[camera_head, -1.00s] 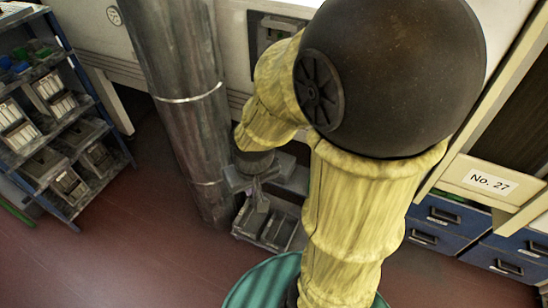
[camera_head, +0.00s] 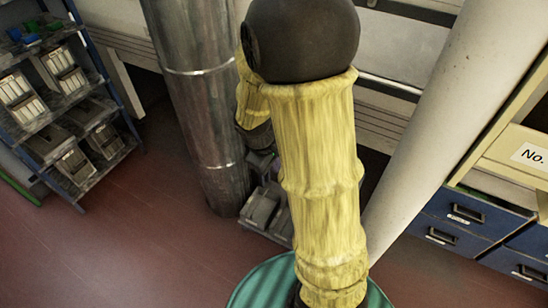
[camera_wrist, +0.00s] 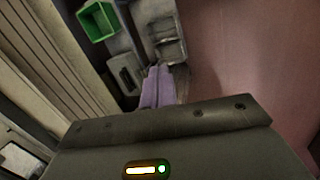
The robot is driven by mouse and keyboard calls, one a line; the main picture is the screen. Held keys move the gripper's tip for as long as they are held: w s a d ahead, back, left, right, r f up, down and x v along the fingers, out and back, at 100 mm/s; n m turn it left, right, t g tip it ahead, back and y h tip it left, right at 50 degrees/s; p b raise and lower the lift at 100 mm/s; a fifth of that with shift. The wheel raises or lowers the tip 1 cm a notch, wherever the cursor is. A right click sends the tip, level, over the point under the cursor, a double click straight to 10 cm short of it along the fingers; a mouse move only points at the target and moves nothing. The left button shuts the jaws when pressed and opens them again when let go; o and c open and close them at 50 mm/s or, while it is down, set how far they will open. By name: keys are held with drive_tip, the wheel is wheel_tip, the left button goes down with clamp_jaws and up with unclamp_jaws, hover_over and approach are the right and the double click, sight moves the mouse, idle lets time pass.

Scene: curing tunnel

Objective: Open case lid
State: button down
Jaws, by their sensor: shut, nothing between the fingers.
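My gripper (camera_wrist: 160,72) shows in the wrist view as two pale lilac fingers pressed together, with nothing between them. Just beyond and beside the fingertips are grey box-like pieces: a light grey open one (camera_wrist: 165,40) ahead and a darker one (camera_wrist: 126,75) to the left. I cannot tell which is the case or its lid, nor whether the fingers touch either. In the head view, grey box-like parts (camera_head: 262,208) show low beside the metal column, partly hidden by my yellow arm. The gripper is mostly hidden there.
A metal column (camera_head: 195,100) stands left of my arm, and a pale slanted pipe (camera_head: 440,120) to its right. A blue shelf rack (camera_head: 90,120) with bins is at left. Blue drawers (camera_head: 460,215) stand at right. The red floor (camera_head: 130,250) at lower left is clear.

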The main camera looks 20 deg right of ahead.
drive_tip(key=w+d+f+n+t+h+b, duration=0.1)
drive_tip(key=w+d+f+n+h+b, duration=0.2)
drive_tip(key=w+d+f+n+b, duration=0.5)
drive_tip(key=w+f+n+t+h+b, duration=0.1)
drive_tip(key=w+f+n+h+b, duration=0.15)
drive_tip(key=w+f+b, duration=0.6)
drive_tip(key=w+a+f+n+t+h+b, duration=0.1)
drive_tip(key=w+f+n+t+h+b, duration=0.1)
drive_tip(key=w+f+n+t, duration=0.3)
drive_tip(key=w+f+n+b, duration=0.1)
drive_tip(key=w+f+n, duration=0.2)
drive_tip(key=f, duration=0.4)
drive_tip(key=shift+w+a+f+n+t, duration=0.2)
drive_tip(key=shift+w+n+t, duration=0.15)
drive_tip(key=shift+w, duration=0.45)
drive_tip(key=shift+h, duration=0.25)
drive_tip(key=b+x, duration=0.2)
drive_tip(key=x, duration=0.8)
drive_tip(key=shift+s+b, duration=0.1)
drive_tip(key=shift+b, duration=0.2)
drive_tip(key=shift+r+p, duration=0.2)
drive_tip(key=shift+p, duration=0.25)
